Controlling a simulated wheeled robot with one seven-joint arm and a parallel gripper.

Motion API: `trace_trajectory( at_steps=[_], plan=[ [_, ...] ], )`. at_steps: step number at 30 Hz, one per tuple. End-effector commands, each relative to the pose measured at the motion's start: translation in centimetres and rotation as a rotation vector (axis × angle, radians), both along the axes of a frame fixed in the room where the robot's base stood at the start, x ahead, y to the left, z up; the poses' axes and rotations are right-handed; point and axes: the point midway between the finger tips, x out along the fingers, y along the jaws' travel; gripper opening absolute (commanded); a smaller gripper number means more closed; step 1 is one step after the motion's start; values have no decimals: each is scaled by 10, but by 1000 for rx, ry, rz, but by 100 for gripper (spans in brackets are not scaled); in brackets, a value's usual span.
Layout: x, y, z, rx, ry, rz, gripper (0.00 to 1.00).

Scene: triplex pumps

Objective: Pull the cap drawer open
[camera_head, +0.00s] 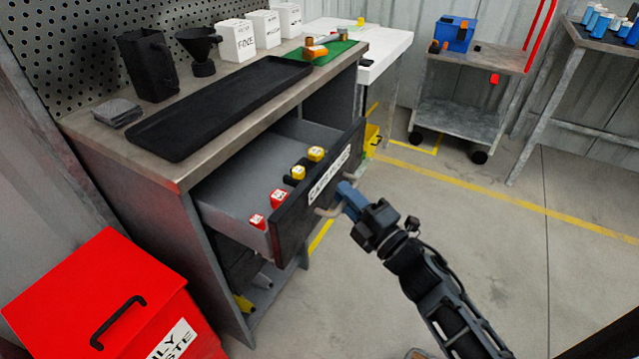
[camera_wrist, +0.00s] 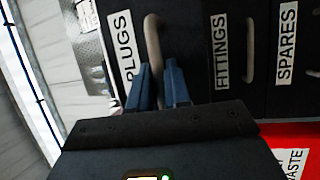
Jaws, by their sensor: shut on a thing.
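The cap drawer (camera_head: 287,232) is the top drawer of the workbench and stands well out, with its inside showing. Red caps (camera_head: 278,196) and yellow caps (camera_head: 316,154) lie in it, with darker pieces beside them. Its front bears a white label, of which "PLUGS" reads in the wrist view (camera_wrist: 122,45). My gripper (camera_head: 348,200) is at the drawer front, shut on its bar handle (camera_head: 326,212). In the wrist view the handle (camera_wrist: 153,40) runs down between the two blue fingers (camera_wrist: 160,88), which hide its lower part.
Drawers labelled FITTINGS (camera_wrist: 221,50) and SPARES (camera_wrist: 287,40) are below, shut. A red waste bin (camera_head: 70,290) stands at the front left. A black tray (camera_head: 215,105) and white boxes (camera_head: 237,40) are on the benchtop. Floor to the right is clear up to a cart (camera_head: 465,115).

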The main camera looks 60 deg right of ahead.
Motion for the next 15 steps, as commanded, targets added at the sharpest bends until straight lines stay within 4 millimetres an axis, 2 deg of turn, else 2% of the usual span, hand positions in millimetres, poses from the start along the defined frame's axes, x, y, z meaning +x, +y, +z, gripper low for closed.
trace_trajectory(
  at_steps=[1, 6, 15],
  plan=[
    [-9, 1, -1, 0, 4, 1, 0],
    [-31, 0, -2, 0, 3, 1, 0],
    [-44, 0, -1, 1, 1, 2, 0]
  ],
)
